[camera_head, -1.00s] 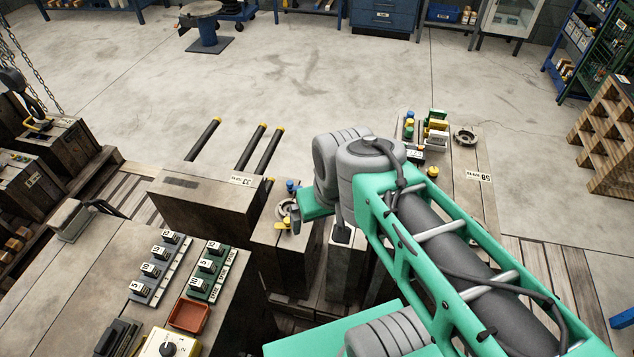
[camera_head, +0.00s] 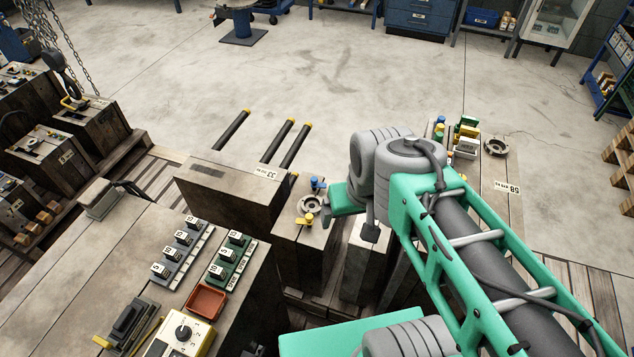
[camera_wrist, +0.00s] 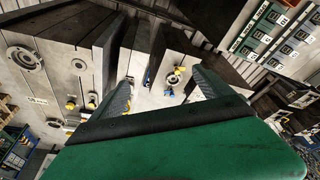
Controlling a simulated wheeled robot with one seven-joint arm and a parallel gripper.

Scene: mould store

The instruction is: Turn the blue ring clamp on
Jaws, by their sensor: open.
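The ring fixture (camera_head: 311,205) sits on top of a narrow grey block (camera_head: 300,235) in the middle of the head view. A blue clamp handle (camera_head: 317,184) stands at its far side and a yellow one (camera_head: 304,220) at its near side. In the wrist view the ring (camera_wrist: 173,79) shows between my gripper's fingers, with a blue part (camera_wrist: 168,92) and a yellow part (camera_wrist: 180,70) beside it. In the head view my wrist hides the fingers. Whether the blue clamp is on I cannot tell.
A wider block labelled 33 (camera_head: 230,185) with dark rods behind it stands to the left. A bench with switch strips and a red tray (camera_head: 206,302) is at the lower left. Another block top with a ring (camera_head: 496,145) and coloured parts lies to the right.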

